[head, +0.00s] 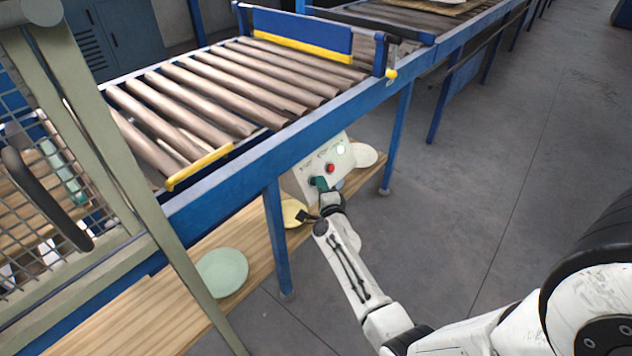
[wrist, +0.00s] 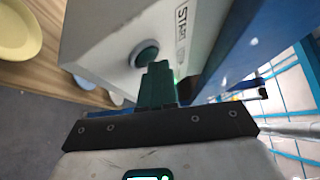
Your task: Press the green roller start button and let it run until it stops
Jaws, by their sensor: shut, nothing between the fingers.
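A light grey control box (head: 303,176) is mounted below the blue conveyor frame. In the wrist view its face (wrist: 105,40) carries the word START beside a round dark green button (wrist: 143,54). My gripper (wrist: 158,68) is shut and empty, its teal fingertips right at the lower right edge of that button. I cannot tell whether they touch it. In the head view my gripper (head: 319,183) is at the lower part of the box and hides most of the button. A red button (head: 330,168) and a lit pale green lamp (head: 340,149) sit higher on the box.
The roller conveyor (head: 220,95) runs above the box, with blue legs (head: 276,235) near my arm. A wooden shelf (head: 170,300) below holds a pale green plate (head: 222,272) and a yellow plate (head: 293,213). A mesh-sided frame (head: 130,185) stands at left. The floor at right is clear.

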